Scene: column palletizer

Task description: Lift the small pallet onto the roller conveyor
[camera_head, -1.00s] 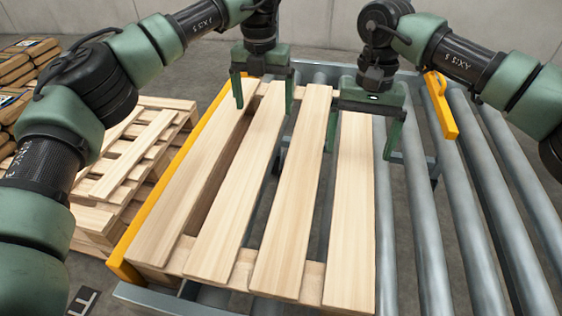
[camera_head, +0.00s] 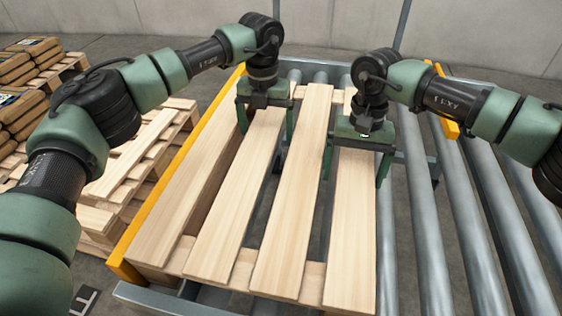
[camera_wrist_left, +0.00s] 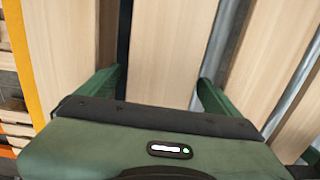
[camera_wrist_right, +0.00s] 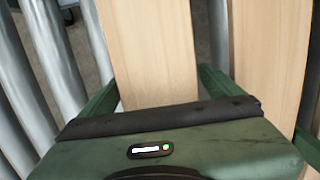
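The small pallet (camera_head: 300,195) of pale wooden slats lies flat on the roller conveyor (camera_head: 425,235), along its left side. My left gripper (camera_head: 265,128) is open over the pallet's far end, its fingers on either side of the second slat from the left; the left wrist view shows that slat (camera_wrist_left: 168,50) between them. My right gripper (camera_head: 355,165) is open over the far part of the rightmost slat, one finger on each side; the right wrist view shows this slat (camera_wrist_right: 150,45) between the fingers. The fingertips' lower ends are partly hidden.
A yellow side rail (camera_head: 165,195) runs close along the pallet's left edge. A yellow stop piece (camera_head: 448,125) stands at the far right. Bare rollers lie right of the pallet. Other pallets (camera_head: 130,165) and stacked brown bags (camera_head: 20,105) stand on the floor at left.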

